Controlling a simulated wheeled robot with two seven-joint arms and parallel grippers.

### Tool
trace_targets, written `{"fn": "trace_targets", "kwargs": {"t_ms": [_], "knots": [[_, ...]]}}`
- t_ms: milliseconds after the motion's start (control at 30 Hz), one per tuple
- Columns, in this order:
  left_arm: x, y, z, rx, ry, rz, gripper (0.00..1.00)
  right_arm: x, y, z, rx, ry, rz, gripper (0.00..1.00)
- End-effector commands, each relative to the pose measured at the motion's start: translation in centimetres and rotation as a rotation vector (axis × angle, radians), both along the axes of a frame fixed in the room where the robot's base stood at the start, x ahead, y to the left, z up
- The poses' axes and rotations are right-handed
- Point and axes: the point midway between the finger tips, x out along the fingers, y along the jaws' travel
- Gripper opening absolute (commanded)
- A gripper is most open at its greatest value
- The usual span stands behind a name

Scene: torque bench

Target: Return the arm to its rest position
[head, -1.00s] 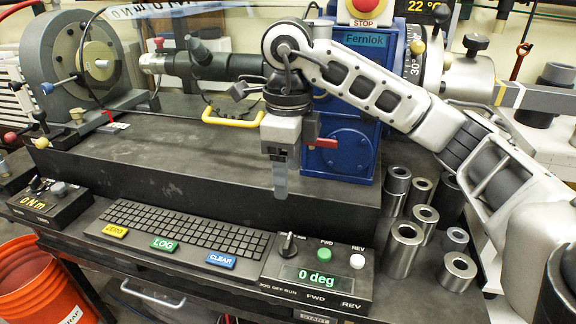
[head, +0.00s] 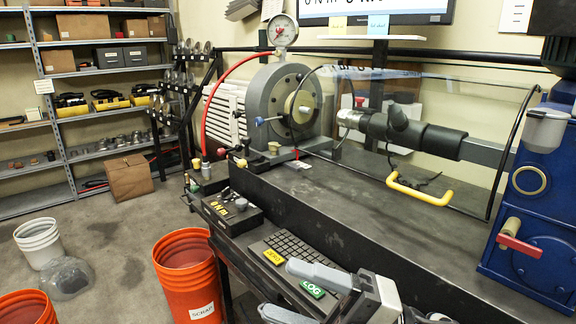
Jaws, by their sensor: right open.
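My right gripper (head: 279,290) shows at the bottom of the head view, right of centre. Its two grey fingers point left and stand apart, with nothing between them. It is over the front of the bench, where it covers part of the keyboard (head: 283,246) and lies close to the green LOG key (head: 312,289). The rest of my right arm is mostly cut off by the lower edge. My left gripper is not in view.
A clear guard (head: 440,110) with a yellow handle (head: 420,191) stands over the shaft. The blue machine (head: 545,190) with its red lever is at right. An orange bucket (head: 188,280) stands left of the bench. The black bench top (head: 340,210) has free room.

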Motion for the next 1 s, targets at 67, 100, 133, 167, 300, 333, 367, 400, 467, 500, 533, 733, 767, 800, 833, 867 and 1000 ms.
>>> {"fn": "trace_targets", "kwargs": {"t_ms": [67,100,133,167,300,333,367,400,467,500,533,733,767,800,833,867,1000], "knots": [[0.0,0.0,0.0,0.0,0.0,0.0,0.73,2.1,-1.8,-1.8,0.185,0.293,-0.176,0.64],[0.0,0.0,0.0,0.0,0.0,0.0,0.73,3.3,-3.2,-3.4,0.263,0.446,-0.271,0.64],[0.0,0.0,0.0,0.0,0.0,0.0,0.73,3.9,-4.3,-5.0,0.312,0.563,-0.342,0.64],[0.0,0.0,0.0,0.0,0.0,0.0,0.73,4.4,-5.4,-7.0,0.357,0.686,-0.413,0.64],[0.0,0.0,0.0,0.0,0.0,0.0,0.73,3.2,-9.6,-16.6,0.481,1.18,-0.679,0.64],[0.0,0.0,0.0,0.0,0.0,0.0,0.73,2.5,-10.3,-18.5,0.495,1.267,-0.723,0.64],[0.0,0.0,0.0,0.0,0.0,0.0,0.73,1.6,-10.8,-20.2,0.505,1.35,-0.761,0.64],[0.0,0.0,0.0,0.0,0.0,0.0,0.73,0.4,-11.4,-22.3,0.515,1.448,-0.805,0.64],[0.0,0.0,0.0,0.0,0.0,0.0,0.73,-1.4,-12.0,-24.8,0.524,1.575,-0.86,0.64],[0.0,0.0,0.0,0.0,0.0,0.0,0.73,-2.6,-12.3,-26.2,0.527,1.646,-0.889,0.64],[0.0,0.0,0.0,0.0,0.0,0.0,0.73,-3.5,-12.4,-27.1,0.528,1.694,-0.909,0.64],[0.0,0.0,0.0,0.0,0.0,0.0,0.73,-6.8,-12.9,-30.2,0.527,1.872,-0.973,0.64],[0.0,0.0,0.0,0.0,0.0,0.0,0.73,-7.0,-12.9,-30.3,0.527,1.88,-0.975,0.64],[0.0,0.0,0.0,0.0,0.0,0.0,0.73,-7.0,-12.9,-30.4,0.526,1.885,-0.976,0.64],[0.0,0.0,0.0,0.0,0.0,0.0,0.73,-7.1,-12.9,-30.4,0.527,1.886,-0.977,0.64],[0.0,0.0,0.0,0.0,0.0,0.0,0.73,-7.0,-12.9,-30.4,0.526,1.885,-0.977,0.64],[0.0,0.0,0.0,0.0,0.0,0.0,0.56,-7.0,-12.9,-30.3,0.525,1.883,-0.976,0.47]]}}
